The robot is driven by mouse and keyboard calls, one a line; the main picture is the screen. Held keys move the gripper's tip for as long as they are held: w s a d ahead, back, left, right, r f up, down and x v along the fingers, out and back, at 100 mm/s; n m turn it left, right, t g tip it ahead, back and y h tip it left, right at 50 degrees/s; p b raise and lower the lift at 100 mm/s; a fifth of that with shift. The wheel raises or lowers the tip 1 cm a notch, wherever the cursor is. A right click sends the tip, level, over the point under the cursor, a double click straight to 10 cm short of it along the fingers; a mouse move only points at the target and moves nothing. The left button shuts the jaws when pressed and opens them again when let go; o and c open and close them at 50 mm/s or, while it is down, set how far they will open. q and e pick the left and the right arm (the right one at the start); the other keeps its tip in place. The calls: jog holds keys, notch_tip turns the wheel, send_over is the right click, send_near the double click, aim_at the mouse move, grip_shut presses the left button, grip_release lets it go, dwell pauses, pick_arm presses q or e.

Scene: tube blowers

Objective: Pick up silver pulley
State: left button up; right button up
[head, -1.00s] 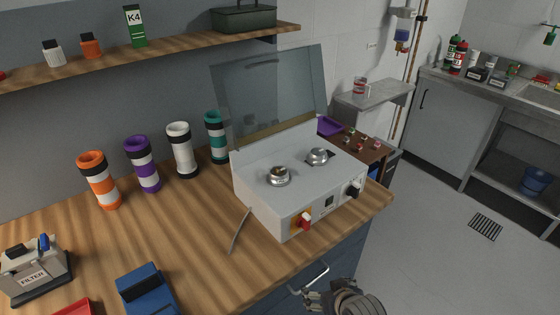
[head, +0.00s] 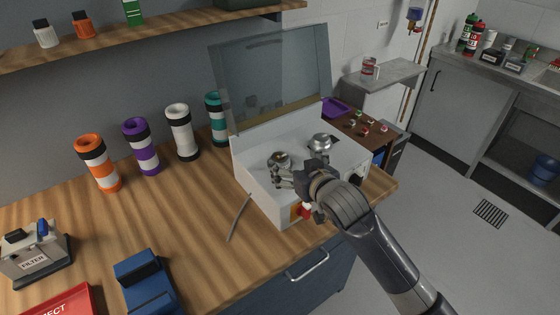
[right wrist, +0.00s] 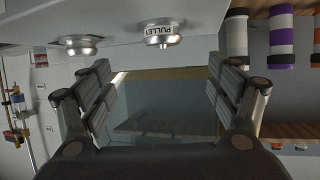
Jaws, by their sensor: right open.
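A silver pulley (head: 280,158) sits on the left spindle spot of the white machine's top (head: 258,160). In the right wrist view, which is upside down, the silver pulley (right wrist: 161,33) shows a "PULLEY" label and lies beyond the open fingers, near the top edge. A second silver round piece (head: 320,142) sits to its right on the machine; it also shows in the wrist view (right wrist: 77,46). My right gripper (head: 284,178) is open and empty, just in front of the left pulley and over the machine. The left gripper is not in view.
The machine's raised clear lid (head: 270,80) stands behind the pulleys. Striped tubes (head: 182,132) line the back of the wooden bench (head: 190,220). A blue block (head: 145,280) and a filter box (head: 35,255) are at left.

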aim_at(281, 158)
jog(key=x, duration=0.4)
jog(key=shift+w+a+f+p, duration=0.1)
jog(key=shift+a+p, duration=0.05)
jog(key=shift+p, duration=0.15)
jog(key=shift+w+a+f+p, duration=0.25)
jog(key=shift+w+f+p, duration=0.15)
jog(key=shift+w, duration=0.1)
jog(key=shift+f+p+x, duration=0.15)
jog(key=shift+p+x, duration=0.05)
jog(key=shift+x, duration=0.8)
jog(key=shift+f+p+x, duration=0.15)
jog(key=shift+p+x, duration=0.05)
jog(key=shift+x, duration=0.8)
jog(key=shift+s, duration=0.2)
jog(key=shift+r, duration=0.1)
jog(key=c, duration=1.3)
